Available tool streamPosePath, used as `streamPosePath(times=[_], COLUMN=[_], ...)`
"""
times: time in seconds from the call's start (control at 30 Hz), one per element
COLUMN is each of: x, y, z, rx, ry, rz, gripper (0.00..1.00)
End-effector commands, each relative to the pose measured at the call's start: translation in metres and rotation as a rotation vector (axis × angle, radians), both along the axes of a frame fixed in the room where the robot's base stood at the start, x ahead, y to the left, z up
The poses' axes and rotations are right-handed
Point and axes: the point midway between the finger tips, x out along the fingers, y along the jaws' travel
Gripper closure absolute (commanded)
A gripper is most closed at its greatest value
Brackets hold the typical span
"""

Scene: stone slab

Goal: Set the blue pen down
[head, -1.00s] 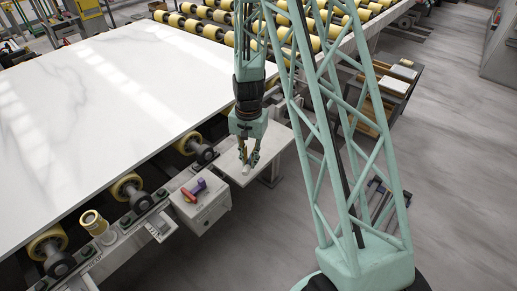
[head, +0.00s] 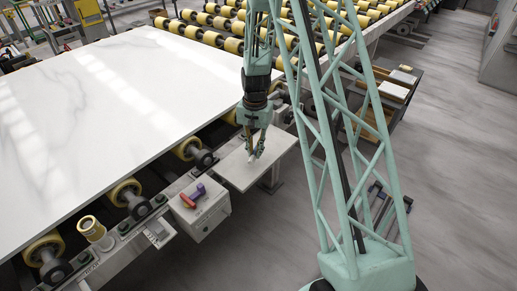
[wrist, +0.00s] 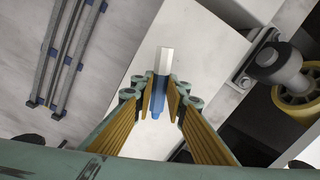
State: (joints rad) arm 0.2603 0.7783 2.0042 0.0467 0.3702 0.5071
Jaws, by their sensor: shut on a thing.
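The blue pen (wrist: 160,86) is between my gripper's fingertips in the wrist view, with a white end part and a blue body. My gripper (head: 255,153) is shut on it and points down over a pale plate (head: 236,176) beside the roller frame. The plate also shows behind the pen in the wrist view (wrist: 203,62). In the head view the pen is too small to make out clearly. I cannot tell whether its lower end touches the plate.
A grey box (head: 206,217) with a red and purple object (head: 194,196) on top stands left of the plate. A yellow roll (head: 91,228) sits further left on the frame. A large white stone slab (head: 120,110) lies on rollers. The plate around the gripper looks clear.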

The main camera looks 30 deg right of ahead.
Motion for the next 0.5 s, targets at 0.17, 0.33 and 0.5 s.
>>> streamPosePath(times=[0.17, 0.33, 0.5], x=[0.022, 0.039, 0.049], y=[-0.02, -0.036, -0.044], z=[-0.004, -0.006, -0.007], rx=[0.0, 0.0, 0.0], ry=[-0.001, 0.0, 0.0], rz=[0.0, 0.0, 0.001], gripper=[0.95, 0.95, 0.95])
